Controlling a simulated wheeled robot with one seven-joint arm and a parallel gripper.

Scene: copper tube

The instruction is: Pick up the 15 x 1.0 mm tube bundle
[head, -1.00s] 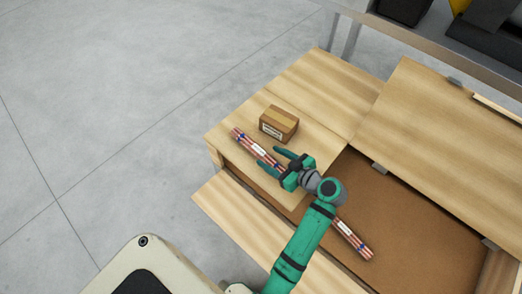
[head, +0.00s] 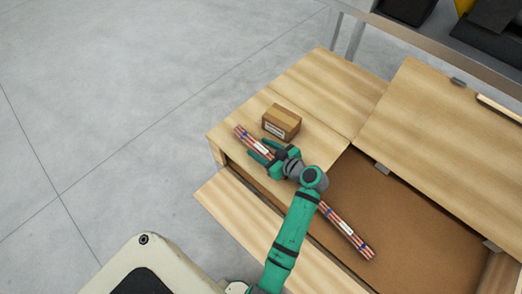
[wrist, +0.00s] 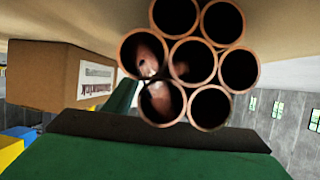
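A bundle of copper tubes (head: 250,141) with a white label and blue bands lies on the wooden top, slanting down to the right. Another copper length (head: 343,228) shows beyond my wrist, over the brown opening; my arm hides the middle, so I cannot tell whether it is the same bundle. My gripper (head: 262,151) is open over the upper-left length, its green fingers apart on either side. In the wrist view, open round tube ends (wrist: 188,66) fill the upper middle, just above a dark-edged green finger. I cannot tell whether the fingers touch the tubes.
A small labelled cardboard box (head: 281,123) stands close behind the bundle; it also shows at left in the wrist view (wrist: 65,75). A lower wooden ledge (head: 235,215) runs along the front. A raised wooden panel (head: 440,130) lies to the right.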

